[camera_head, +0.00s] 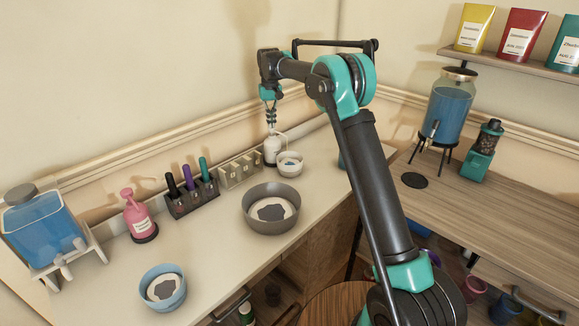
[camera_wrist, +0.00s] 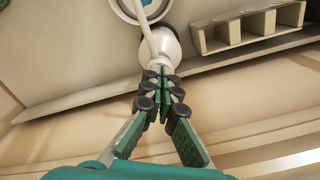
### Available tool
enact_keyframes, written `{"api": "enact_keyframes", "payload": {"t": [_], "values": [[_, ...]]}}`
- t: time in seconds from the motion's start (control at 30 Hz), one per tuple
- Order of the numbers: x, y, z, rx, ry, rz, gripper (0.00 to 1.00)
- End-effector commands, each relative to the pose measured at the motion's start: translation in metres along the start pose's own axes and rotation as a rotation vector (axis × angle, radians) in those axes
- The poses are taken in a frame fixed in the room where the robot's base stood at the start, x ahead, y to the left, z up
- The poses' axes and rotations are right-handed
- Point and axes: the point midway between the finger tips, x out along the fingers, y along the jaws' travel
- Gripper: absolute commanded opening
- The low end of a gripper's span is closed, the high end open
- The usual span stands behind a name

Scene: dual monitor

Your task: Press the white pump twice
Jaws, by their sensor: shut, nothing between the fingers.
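The white pump (camera_head: 271,152) is a white bottle with a spout, standing upright near the wall at the back of the counter. A small white bowl (camera_head: 289,165) stands close beside it on the right. My gripper (camera_head: 271,122) points down directly over the pump's head, with its fingers closed together and nothing between them. In the wrist view the white pump (camera_wrist: 166,45) lies just beyond the tips of my gripper (camera_wrist: 161,76). The tips overlap the pump head there, and I cannot tell whether they touch it.
A beige slotted holder (camera_head: 239,169) stands left of the pump. A rack with dark, purple and green bottles (camera_head: 190,195), a pink pump bottle (camera_head: 138,217) and a blue dispenser (camera_head: 42,228) stand further left. A large grey bowl (camera_head: 271,222) is in front. The counter's front middle is clear.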

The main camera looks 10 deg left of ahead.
Motion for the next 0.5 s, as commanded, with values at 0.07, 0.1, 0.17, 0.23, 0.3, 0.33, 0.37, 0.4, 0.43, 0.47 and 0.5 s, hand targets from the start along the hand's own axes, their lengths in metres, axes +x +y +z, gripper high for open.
{"api": "enact_keyframes", "payload": {"t": [0.07, 0.1, 0.17, 0.23, 0.3, 0.33, 0.37, 0.4, 0.43, 0.47, 0.5], "values": [[0.0019, 0.0000, 0.0002, 0.000, -0.001, 0.000, 0.00], [0.0018, 0.0000, 0.0001, 0.000, -0.001, 0.000, 0.00], [0.0019, 0.0000, 0.0001, 0.000, -0.001, 0.000, 0.00], [0.0018, 0.0000, 0.0001, 0.000, -0.001, 0.000, 0.00], [0.0012, 0.0000, 0.0002, 0.000, -0.001, 0.000, 0.00], [0.0007, 0.0000, 0.0002, 0.000, -0.001, 0.000, 0.00], [-0.0001, 0.0000, 0.0002, 0.000, -0.001, 0.000, 0.00], [-0.0014, 0.0000, 0.0001, 0.000, -0.001, 0.000, 0.00], [-0.0027, -0.0001, 0.0001, 0.000, -0.001, 0.000, 0.00], [-0.0042, -0.0001, 0.0001, 0.000, -0.001, 0.000, 0.00], [-0.0064, -0.0001, 0.0001, 0.000, -0.001, 0.000, 0.00]]}}
